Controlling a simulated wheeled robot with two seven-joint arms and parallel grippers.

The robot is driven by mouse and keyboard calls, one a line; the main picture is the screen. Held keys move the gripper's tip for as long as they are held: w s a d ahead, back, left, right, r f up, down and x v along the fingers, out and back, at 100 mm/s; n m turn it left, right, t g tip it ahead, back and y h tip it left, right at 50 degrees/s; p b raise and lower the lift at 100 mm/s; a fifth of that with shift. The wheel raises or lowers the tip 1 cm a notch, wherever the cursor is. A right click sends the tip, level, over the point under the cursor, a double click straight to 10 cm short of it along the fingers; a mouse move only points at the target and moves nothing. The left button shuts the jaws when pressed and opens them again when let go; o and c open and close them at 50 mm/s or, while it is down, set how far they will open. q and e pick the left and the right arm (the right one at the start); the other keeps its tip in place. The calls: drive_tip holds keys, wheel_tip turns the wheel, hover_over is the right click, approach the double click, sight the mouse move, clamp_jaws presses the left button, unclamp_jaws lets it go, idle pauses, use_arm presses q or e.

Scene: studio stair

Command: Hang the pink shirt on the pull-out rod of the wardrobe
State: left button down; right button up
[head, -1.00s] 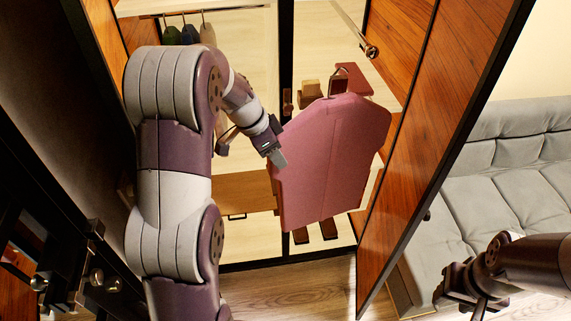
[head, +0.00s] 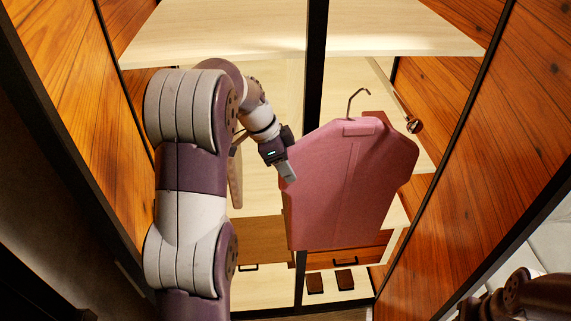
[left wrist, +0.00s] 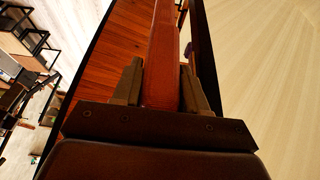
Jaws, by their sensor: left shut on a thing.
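My left gripper (head: 288,172) is shut on the shirt's left edge; in the left wrist view the shirt (left wrist: 165,50) is pinched between both fingers. The pull-out rod (head: 414,126) shows its round end just right of the shirt's shoulder, lower than the hook in the picture. The hook and the rod are apart. My right gripper (head: 485,306) is partly cut off at the bottom right, its jaws unclear.
A pale shelf (head: 300,35) spans the wardrobe above the shirt. Wooden door panels (head: 470,170) stand on both sides. Drawers (head: 262,238) lie below. A brown garment (head: 236,178) hangs behind my left arm. Small brown items (head: 345,280) lie at the bottom.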

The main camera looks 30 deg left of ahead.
sight(300, 165)
use_arm(q)
drive_tip(key=d, duration=0.1)
drive_tip(key=d+p, duration=0.1)
drive_tip(key=d+r, duration=0.1)
drive_tip(key=shift+w+d, duration=0.1)
drive_tip(key=shift+w, duration=0.2)
drive_tip(key=w+d+p, duration=0.2)
drive_tip(key=shift+w+d+f, duration=0.15)
drive_tip(key=shift+w+d, duration=0.05)
drive_tip(key=shift+d, duration=0.15)
drive_tip(key=shift+w+d+p, duration=0.35)
drive_tip(key=shift+d+p, duration=0.4)
drive_tip(key=shift+d, duration=0.15)
drive_tip(key=shift+w+d+f, duration=0.15)
drive_tip(key=shift+d+f, duration=0.05)
drive_tip(key=shift+f, duration=0.05)
wheel_tip(300, 165, down, 2)
drive_tip(key=shift+a+f+b, duration=0.1)
drive_tip(key=shift+b, duration=1.1)
drive_tip(key=shift+f, duration=0.2)
use_arm(e)
drive_tip(key=shift+s+d+r, duration=0.1)
drive_tip(key=shift+s+r, duration=0.1)
drive_tip(key=shift+r, duration=0.25)
drive_tip(key=shift+s+d+r, duration=0.1)
drive_tip(key=shift+s+r, duration=0.05)
drive_tip(key=shift+r, duration=0.3)
drive_tip(key=shift+a, duration=0.1)
